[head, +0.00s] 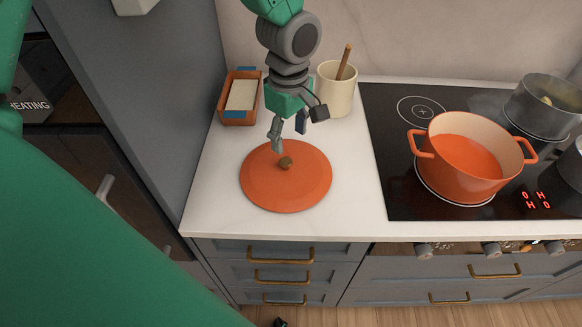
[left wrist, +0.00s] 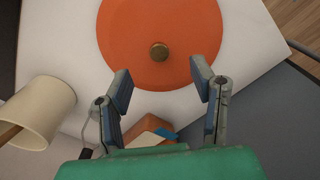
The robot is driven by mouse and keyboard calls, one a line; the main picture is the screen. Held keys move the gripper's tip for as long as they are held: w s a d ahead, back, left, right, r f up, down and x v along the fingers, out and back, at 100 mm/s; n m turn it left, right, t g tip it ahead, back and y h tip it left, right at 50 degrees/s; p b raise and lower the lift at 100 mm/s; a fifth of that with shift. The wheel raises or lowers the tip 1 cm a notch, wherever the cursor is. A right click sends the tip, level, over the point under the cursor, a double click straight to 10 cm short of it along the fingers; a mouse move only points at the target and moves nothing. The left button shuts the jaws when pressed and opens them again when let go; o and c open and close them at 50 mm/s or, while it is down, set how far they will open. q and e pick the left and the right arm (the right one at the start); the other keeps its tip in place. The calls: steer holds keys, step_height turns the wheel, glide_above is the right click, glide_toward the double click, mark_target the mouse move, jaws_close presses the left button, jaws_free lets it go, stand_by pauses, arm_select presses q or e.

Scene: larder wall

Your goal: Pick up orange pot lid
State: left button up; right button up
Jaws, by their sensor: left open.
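The orange pot lid (head: 286,190) lies flat on the white counter, with a small brown knob (head: 285,163) at its middle. The lid also shows in the left wrist view (left wrist: 160,22), with its knob (left wrist: 160,51) just beyond the fingertips and between their lines. My left gripper (head: 289,140) is above the far edge of the lid, fingers pointing down. In the left wrist view its two fingers (left wrist: 161,82) are wide apart and nothing is between them. My right gripper is not in view.
A cream crock (head: 337,92) with a wooden handle and an orange tray (head: 238,117) stand behind the lid. An orange pot (head: 465,165) and a grey pan (head: 545,110) are on the black hob to the right. Bare counter lies around the lid; a grey cabinet side bounds the left.

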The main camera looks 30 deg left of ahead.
mark_target(286, 160)
arm_select(q)
steer(key=f, duration=0.4)
steer(key=shift+w+a+f, duration=0.4)
steer(key=shift+a+f, duration=0.3)
steer(key=shift+f, duration=0.2)
step_height(286, 160, down, 4)
steer(key=shift+f+p, duration=0.1)
steer(key=shift+p, duration=0.3)
steer(key=shift+w+d+f, duration=0.1)
steer(key=shift+f, duration=0.05)
steer(key=shift+a, duration=0.2)
jaws_close()
